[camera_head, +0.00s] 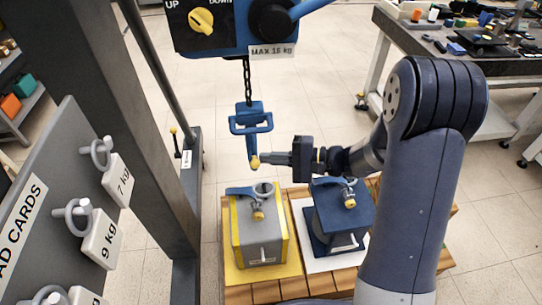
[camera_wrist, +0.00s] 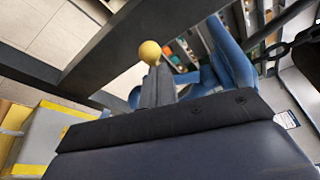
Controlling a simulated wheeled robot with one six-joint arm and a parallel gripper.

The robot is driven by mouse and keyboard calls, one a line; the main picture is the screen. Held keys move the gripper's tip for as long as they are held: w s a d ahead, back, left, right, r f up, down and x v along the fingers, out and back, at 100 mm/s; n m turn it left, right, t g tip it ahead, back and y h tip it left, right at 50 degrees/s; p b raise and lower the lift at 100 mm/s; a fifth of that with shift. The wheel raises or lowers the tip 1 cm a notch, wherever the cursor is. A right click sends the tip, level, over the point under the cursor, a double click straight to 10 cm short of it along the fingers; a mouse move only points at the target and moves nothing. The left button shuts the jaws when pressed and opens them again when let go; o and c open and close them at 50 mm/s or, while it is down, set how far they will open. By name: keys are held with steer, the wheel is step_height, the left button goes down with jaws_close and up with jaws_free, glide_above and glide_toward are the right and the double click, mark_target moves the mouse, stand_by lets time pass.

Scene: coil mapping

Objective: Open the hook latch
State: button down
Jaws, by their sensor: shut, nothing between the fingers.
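A blue hook (camera_head: 249,118) hangs from a chain in the middle of the head view. It has a blue bar around its body and a lower stem ending in a yellow ball (camera_head: 254,162). My gripper (camera_head: 264,158) comes in from the right with its fingers shut and empty. Its fingertips are at the yellow ball, touching it or very close. In the wrist view the yellow ball (camera_wrist: 150,52) shows just past the fingertips (camera_wrist: 153,72), with blue hook parts (camera_wrist: 232,58) behind and to the right. I cannot tell whether the latch is open or closed.
Below stand a grey-and-yellow block (camera_head: 262,232) and a blue block (camera_head: 340,212), each with a ring on top, on a wooden pallet (camera_head: 250,294). A board with tagged rings (camera_head: 50,200) is at left. The hoist box (camera_head: 230,28) is above.

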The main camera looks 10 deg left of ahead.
step_height(320, 180, up, 6)
steer(key=m+g+h+p, duration=0.1)
steer(key=m+p, duration=0.4)
steer(key=p, duration=0.3)
steer(key=shift+s+r+m+g+h, duration=0.15)
steer(key=shift+s+m+g+h, duration=0.05)
steer(key=shift+m+g+h, duration=0.2)
steer(key=shift+r, duration=0.15)
steer(key=shift+w+d, duration=0.1)
steer(key=b+v, duration=0.1)
steer(key=v, duration=0.9)
steer(key=shift+d, duration=0.35)
steer(key=shift+r, duration=0.15)
